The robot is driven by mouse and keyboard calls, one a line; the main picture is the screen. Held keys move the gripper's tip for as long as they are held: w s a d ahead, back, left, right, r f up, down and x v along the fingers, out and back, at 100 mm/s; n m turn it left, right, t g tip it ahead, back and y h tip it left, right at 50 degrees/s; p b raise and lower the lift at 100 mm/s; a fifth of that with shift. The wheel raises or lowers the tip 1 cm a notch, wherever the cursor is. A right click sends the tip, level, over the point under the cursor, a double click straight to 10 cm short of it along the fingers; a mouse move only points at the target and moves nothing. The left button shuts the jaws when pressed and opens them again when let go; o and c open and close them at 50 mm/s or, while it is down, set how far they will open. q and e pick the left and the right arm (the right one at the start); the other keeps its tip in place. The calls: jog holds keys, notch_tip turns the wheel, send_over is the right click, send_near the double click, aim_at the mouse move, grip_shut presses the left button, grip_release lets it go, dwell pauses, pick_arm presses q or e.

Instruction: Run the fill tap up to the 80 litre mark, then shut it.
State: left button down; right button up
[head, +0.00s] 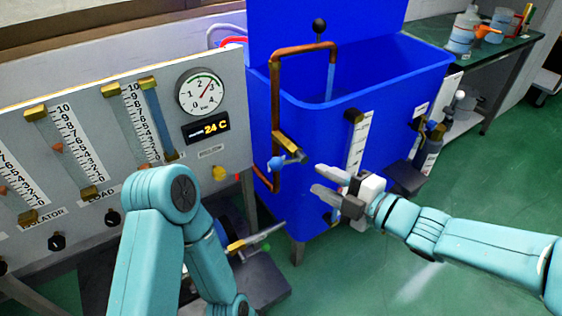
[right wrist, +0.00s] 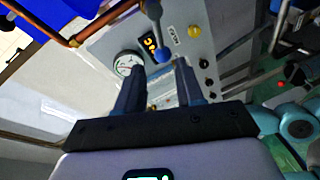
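The fill tap (head: 288,146) is a brass valve on the copper pipe in front of the blue tank (head: 310,130). Its lever ends in a blue ball (head: 277,163), which also shows in the right wrist view (right wrist: 161,54) just beyond the gap between my fingers. A pale blue stream (head: 330,80) runs from the pipe's spout into the tank. A white level scale (head: 358,142) is on the tank front; its marks are too small to read. My right gripper (head: 317,179) is open and empty, right of the ball and apart from it. My left gripper is out of view.
A grey panel (head: 80,185) with scales, a dial (head: 201,92) and a 24 C display (head: 206,128) stands on the left, behind my left arm. A green bench (head: 430,30) with bottles is at the back right.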

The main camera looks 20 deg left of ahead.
aim_at(287, 163)
jog(key=b+x, duration=0.1)
jog(key=x, duration=1.2)
jog(key=shift+f+b, duration=0.1)
jog(key=shift+b, duration=0.25)
grip_shut()
